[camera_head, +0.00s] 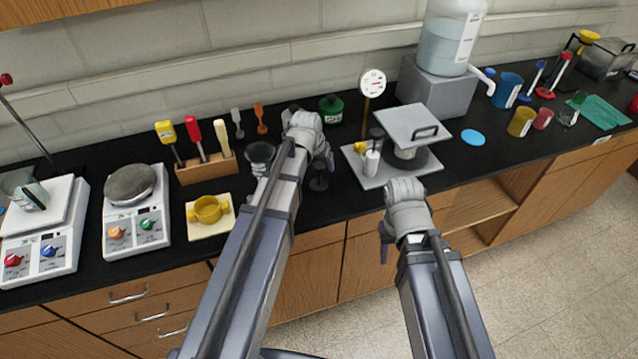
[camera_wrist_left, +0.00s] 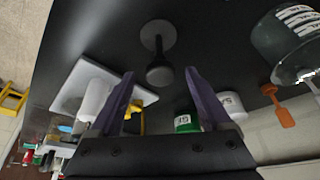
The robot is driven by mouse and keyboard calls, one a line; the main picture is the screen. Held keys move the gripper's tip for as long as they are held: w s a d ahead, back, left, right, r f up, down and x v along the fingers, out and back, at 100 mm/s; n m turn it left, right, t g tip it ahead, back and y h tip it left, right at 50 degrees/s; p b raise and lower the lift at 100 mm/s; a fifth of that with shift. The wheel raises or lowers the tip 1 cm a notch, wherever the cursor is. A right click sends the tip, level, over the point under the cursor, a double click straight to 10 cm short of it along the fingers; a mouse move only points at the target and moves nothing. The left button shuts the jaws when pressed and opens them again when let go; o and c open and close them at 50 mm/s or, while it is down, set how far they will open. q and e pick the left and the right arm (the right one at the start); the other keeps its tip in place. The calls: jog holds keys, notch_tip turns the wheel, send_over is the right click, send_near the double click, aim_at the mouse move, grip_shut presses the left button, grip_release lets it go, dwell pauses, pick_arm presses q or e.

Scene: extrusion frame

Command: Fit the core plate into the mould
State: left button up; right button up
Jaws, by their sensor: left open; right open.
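A square grey plate with a black handle (camera_head: 413,127) sits raised over a grey base plate (camera_head: 372,181) right of centre; I cannot tell for certain whether these are the core plate and the mould. A small dark disc with an upright black knob (camera_head: 318,181) stands on the counter below my left gripper; it also shows in the left wrist view (camera_wrist_left: 158,73), in line with the gap between the fingers. My left gripper (camera_head: 322,158) is open and empty above it, its purple fingers apart (camera_wrist_left: 160,75). My right gripper (camera_head: 386,242) is in front of the counter, its fingers mostly hidden.
A white bottle (camera_head: 371,163) stands on the base plate. A dial gauge (camera_head: 372,83) and a green jar (camera_head: 331,107) stand behind. A yellow ring-shaped piece (camera_head: 208,209) on a cream plate, a tool rack (camera_head: 205,168) and a scale (camera_head: 136,225) are at left. Several cups stand at right.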

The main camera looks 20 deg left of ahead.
pick_arm(q)
jog(key=shift+b+x, duration=0.45)
jog(key=shift+x, duration=0.5)
jog(key=shift+c, duration=0.2)
grip_shut()
